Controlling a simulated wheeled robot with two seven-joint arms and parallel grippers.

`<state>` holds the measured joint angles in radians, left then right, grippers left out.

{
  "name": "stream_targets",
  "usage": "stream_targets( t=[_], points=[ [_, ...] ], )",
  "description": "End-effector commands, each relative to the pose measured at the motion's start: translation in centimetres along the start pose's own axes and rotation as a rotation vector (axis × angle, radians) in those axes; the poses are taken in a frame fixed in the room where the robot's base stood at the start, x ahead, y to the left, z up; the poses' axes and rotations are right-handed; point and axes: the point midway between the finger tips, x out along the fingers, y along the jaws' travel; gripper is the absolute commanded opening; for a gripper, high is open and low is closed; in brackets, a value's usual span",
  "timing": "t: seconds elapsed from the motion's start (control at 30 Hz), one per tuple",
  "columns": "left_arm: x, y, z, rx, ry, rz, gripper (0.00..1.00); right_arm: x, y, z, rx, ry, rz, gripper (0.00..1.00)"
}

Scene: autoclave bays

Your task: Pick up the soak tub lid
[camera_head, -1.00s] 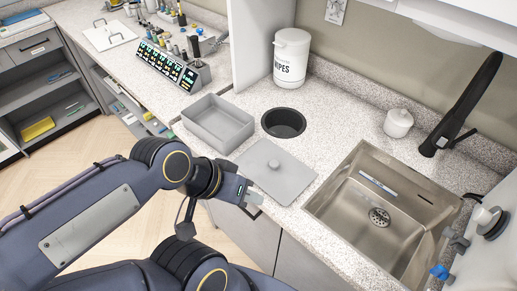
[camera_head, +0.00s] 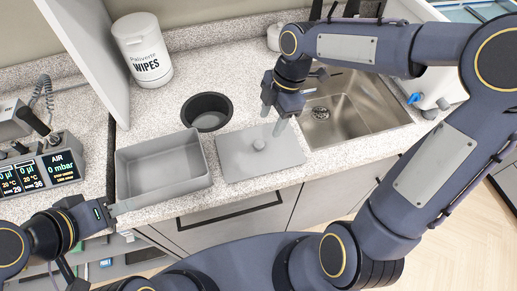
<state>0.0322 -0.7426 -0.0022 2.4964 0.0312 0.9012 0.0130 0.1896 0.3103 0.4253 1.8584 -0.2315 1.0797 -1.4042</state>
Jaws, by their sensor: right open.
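The soak tub lid (camera_head: 236,160) is a flat grey square with a round knob (camera_head: 258,144) in its middle. It lies on the speckled counter. My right gripper (camera_head: 273,119) is open and points down above the lid's far right part, beside the knob and with nothing between its fingers. The open grey soak tub (camera_head: 165,186) stands just left of the lid and looks empty. My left gripper (camera_head: 117,208) is at the tub's near left corner, by the counter's front edge. Its fingers are mostly hidden, and contact with the tub cannot be told.
A black round bin opening (camera_head: 207,112) is behind the tub and lid. A white wipes canister (camera_head: 142,52) stands at the back. A steel sink (camera_head: 345,112) is to the right, partly under my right arm. A device with displays (camera_head: 38,172) sits at the left.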

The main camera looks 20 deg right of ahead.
Motion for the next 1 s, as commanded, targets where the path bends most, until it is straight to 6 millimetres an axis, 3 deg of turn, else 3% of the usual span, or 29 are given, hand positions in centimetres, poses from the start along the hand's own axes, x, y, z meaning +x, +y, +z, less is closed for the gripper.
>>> stream_targets(
  t=[0.37, 0.6, 0.93, 1.0],
  points=[
    [-0.5, 0.2, -0.2, 0.0, 0.0, 0.0, 0.36, 4.0, 0.2, -0.5, -0.051, 0.007, -0.015, 0.51],
    [-0.9, 0.4, -0.5, 0.0, 0.0, 0.0, 0.36, 7.5, 0.0, -0.9, -0.049, 0.008, -0.014, 0.51],
    [-0.9, 0.4, -0.5, 0.0, 0.0, 0.0, 0.36, 8.2, 0.0, -0.9, -0.048, 0.007, -0.01, 0.51],
    [-0.9, 0.4, -0.5, 0.0, 0.0, 0.0, 0.36, 8.2, 0.0, -0.9, -0.048, 0.007, -0.01, 0.42]
  ],
)
